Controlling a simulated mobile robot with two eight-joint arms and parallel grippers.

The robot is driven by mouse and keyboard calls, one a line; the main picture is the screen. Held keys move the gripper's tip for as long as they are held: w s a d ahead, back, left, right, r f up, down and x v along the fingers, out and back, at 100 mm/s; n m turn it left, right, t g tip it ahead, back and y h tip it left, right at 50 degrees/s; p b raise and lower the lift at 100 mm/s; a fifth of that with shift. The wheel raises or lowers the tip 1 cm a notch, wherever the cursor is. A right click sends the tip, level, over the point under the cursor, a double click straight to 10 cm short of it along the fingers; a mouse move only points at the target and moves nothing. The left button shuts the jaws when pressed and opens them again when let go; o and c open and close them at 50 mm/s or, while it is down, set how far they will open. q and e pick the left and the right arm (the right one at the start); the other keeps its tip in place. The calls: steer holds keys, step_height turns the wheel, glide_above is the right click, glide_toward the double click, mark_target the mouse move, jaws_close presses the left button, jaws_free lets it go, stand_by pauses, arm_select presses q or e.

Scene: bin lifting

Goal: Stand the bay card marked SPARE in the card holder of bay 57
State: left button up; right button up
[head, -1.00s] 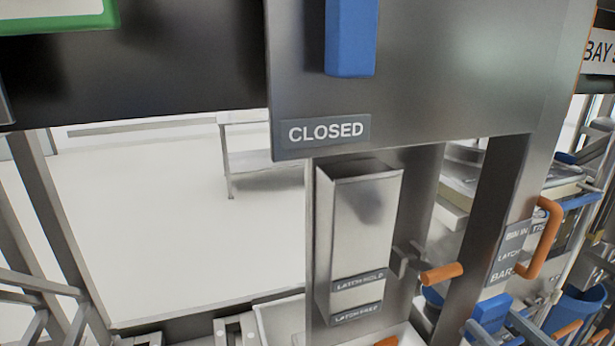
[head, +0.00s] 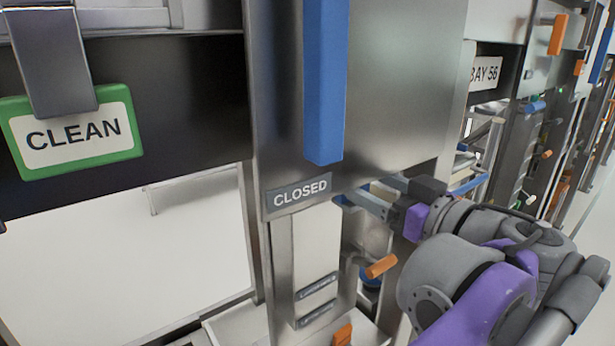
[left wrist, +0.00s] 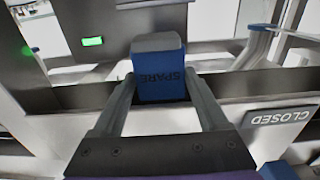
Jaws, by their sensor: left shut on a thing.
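The blue bay card (left wrist: 160,91) marked SPARE is between the two fingers of my left gripper (left wrist: 160,78) in the left wrist view. Its lettering reads upside down there. No sign for bay 57 and no clearly identifiable card holder shows in these views.
A green-framed CLEAN sign (head: 75,132) hangs at the left under a metal piece. A steel panel (head: 400,90) carries a blue bar (head: 325,80) and a CLOSED label (head: 297,194).

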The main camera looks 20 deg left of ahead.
arm_select(q)
steer(key=x, duration=1.2)
steer(key=shift+w+a, duration=0.1)
step_height(320, 180, down, 3)
steer(key=shift+w+a+f, duration=0.15)
steer(key=shift+f, duration=0.05)
steer(key=shift+f, duration=0.15)
steer(key=o, duration=1.3)
steer(key=v, duration=1.2)
steer(key=shift+b, duration=0.35)
